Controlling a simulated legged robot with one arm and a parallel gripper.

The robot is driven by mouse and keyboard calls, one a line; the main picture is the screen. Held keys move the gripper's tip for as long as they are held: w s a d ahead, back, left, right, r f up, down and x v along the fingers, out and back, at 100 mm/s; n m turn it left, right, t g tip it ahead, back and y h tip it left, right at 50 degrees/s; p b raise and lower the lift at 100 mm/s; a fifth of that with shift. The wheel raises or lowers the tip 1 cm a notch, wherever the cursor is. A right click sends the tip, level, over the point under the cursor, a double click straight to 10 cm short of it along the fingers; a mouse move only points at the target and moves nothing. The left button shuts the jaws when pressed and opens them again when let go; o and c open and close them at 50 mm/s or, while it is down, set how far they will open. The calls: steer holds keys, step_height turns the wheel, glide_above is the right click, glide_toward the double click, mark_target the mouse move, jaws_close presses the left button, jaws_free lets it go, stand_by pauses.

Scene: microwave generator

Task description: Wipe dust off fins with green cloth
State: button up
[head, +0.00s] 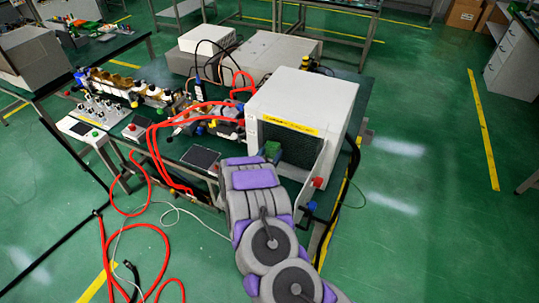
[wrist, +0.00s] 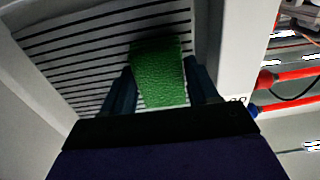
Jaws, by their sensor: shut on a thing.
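My gripper (wrist: 160,85) is shut on the green cloth (wrist: 158,72), a thick block-like piece held between its two dark fingers. The fins (wrist: 85,52) are dark and pale parallel strips that fill the left and middle of the wrist view, behind the cloth. The cloth's far end lies over the fins in the picture; I cannot tell whether it touches them. In the head view the cloth (head: 272,149) shows at the open front of the white cabinet (head: 318,95), with my arm reaching to it from below. Dust cannot be made out on the fins.
The cabinet's side wall (wrist: 225,45) stands close to the right of my gripper. Red and blue fittings (wrist: 265,80) sit beyond it. Red hoses (head: 150,145) run over the bench and down to the floor on the left. Open green floor lies to the right.

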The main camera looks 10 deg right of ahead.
mark_target(284, 146)
steer(key=shift+w+d, duration=0.2)
steer(key=shift+w, duration=0.1)
steer(key=shift+s+d+p, duration=0.7)
steer(key=shift+s+d, duration=0.5)
steer(key=shift+d, duration=0.45)
steer(key=shift+s+d+p, duration=0.75)
steer(key=shift+s+d, duration=0.45)
steer(key=shift+d, duration=0.45)
steer(key=shift+s+d+p, duration=0.7)
steer(key=shift+s+d, duration=0.5)
steer(key=shift+d, duration=0.45)
steer(key=shift+w+a+r+p, duration=0.15)
steer(key=shift+r+p, duration=0.35)
steer(key=shift+r, duration=0.45)
steer(key=shift+w+a+f+b, duration=0.15)
steer(key=shift+w+a+b, duration=0.45)
steer(key=shift+a+b, duration=0.25)
steer(key=shift+w+a+b, duration=0.45)
steer(key=shift+w+a, duration=0.25)
steer(key=shift+a, duration=0.2)
steer(key=shift+w+a+b, duration=0.45)
steer(key=shift+w+a, duration=0.2)
steer(key=shift+a, duration=0.25)
steer(key=shift+w+a, duration=0.45)
steer(key=shift+a, duration=0.15)
